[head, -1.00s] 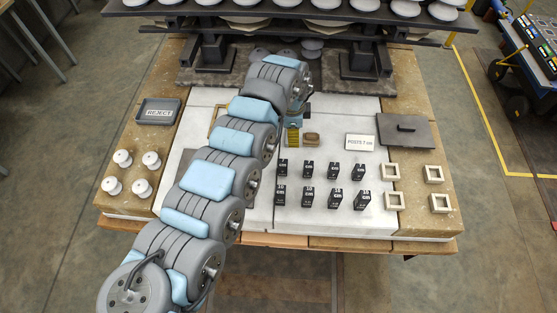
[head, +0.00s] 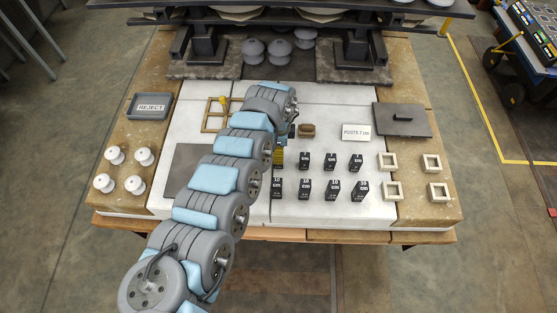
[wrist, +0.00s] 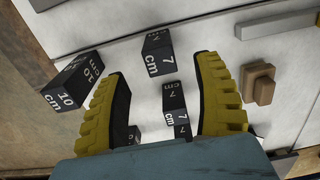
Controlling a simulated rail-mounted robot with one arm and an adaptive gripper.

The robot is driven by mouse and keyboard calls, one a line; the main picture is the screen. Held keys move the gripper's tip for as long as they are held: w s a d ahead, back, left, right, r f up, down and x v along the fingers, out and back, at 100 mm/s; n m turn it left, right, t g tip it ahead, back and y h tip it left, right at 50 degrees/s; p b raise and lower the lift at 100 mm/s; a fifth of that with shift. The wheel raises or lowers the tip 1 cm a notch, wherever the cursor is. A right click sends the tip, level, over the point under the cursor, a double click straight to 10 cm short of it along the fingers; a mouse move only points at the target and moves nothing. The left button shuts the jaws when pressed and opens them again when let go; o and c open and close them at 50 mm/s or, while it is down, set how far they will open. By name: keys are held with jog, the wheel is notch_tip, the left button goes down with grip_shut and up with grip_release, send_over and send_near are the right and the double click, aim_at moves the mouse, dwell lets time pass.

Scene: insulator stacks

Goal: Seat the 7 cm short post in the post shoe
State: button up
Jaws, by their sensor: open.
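Short black posts marked 7 cm stand in a back row in the head view, one of them here (head: 331,162); the row's left end is hidden by my gripper (head: 279,158). In the wrist view my gripper (wrist: 160,68) is open, its yellow fingers with dark pads apart and empty. The nearest 7 cm post (wrist: 158,50) stands upright just beyond and between the fingertips, apart from both. Another 7 cm post (wrist: 173,95) shows between the fingers farther down the picture. I cannot pick out the post shoe for certain.
Taller 10 cm posts (head: 304,188) stand in front; one (wrist: 75,85) is close outside the left finger. A brown wooden block (head: 307,131) lies behind the posts. Also around are a REJECT tray (head: 150,106), white insulators (head: 104,183), square frames (head: 392,191) and a dark lidded plate (head: 403,119).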

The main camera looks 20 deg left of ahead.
jog(key=shift+f+b, duration=0.5)
jog(key=shift+f, duration=2.4)
jog(key=shift+a, duration=0.1)
grip_shut()
